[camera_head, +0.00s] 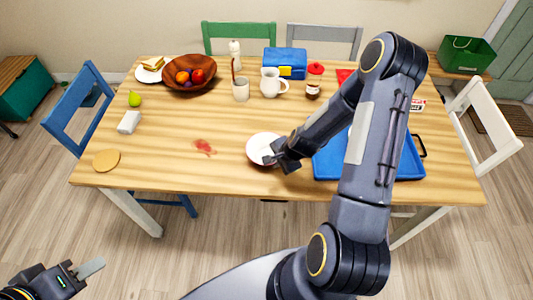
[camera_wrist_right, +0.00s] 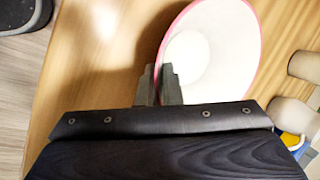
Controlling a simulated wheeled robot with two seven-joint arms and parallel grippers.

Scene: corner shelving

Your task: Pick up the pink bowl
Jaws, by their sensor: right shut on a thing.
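The pink bowl (camera_head: 260,145) is near the front middle of the table; its inside looks white. In the right wrist view the bowl (camera_wrist_right: 212,45) shows a white inside and a thin pink rim. My right gripper (camera_head: 272,158) is at the bowl's right front edge. In the right wrist view its two fingers (camera_wrist_right: 158,85) are closed on the bowl's near wall. Whether the bowl touches the table cannot be told. My left gripper (camera_head: 88,268) is at the lower left, away from the table, and its finger gap is not clear.
A blue tray (camera_head: 328,165) lies right of the bowl, partly behind my right arm. A mug (camera_head: 271,83), a cup (camera_head: 241,90) and a jar (camera_head: 312,90) stand behind. A red stain (camera_head: 204,147) lies left of the bowl, with clear table around it.

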